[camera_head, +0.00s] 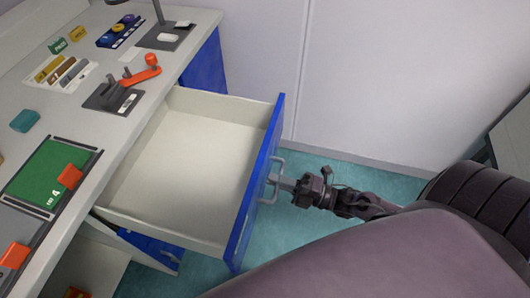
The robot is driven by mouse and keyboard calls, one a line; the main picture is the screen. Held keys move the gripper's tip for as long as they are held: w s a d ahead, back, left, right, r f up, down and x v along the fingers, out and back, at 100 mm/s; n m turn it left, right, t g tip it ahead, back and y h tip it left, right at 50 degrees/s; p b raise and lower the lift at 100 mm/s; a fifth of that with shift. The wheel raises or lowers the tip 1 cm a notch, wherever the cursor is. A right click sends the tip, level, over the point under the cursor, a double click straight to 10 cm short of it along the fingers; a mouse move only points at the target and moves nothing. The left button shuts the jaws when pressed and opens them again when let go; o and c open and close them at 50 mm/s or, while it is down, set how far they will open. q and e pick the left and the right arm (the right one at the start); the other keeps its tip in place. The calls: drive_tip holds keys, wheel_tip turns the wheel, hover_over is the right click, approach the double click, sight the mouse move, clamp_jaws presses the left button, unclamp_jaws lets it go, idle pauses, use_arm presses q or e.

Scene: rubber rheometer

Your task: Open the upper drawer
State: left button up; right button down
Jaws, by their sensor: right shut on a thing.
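The upper drawer (185,165) is pulled far out from under the desk, and its white inside looks empty. Its blue front panel (256,185) faces right and carries a grey bar handle (270,191). My right gripper (282,183) is at the handle, shut on it, with its arm reaching in from the right. My left gripper is not in view.
The desk top (200,22) holds a green mat (45,178), orange blocks (70,176), a dark stand with an orange lever (140,76) and small trays. A lower blue drawer (150,246) sits partly open below. Teal floor (340,170) is clear beside a white wall.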

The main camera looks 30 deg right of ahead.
drive_tip(key=shift+s+d, duration=0.1)
drive_tip(key=shift+d, duration=0.1)
drive_tip(key=c, duration=1.6)
unclamp_jaws()
drive_tip(key=shift+o, duration=0.2)
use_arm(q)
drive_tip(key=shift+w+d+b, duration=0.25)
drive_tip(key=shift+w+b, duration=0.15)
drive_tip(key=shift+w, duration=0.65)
use_arm(e)
drive_tip(key=v, duration=0.7)
drive_tip(key=shift+s+d, duration=0.25)
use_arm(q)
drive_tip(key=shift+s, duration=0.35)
use_arm(e)
drive_tip(key=shift+f, duration=0.1)
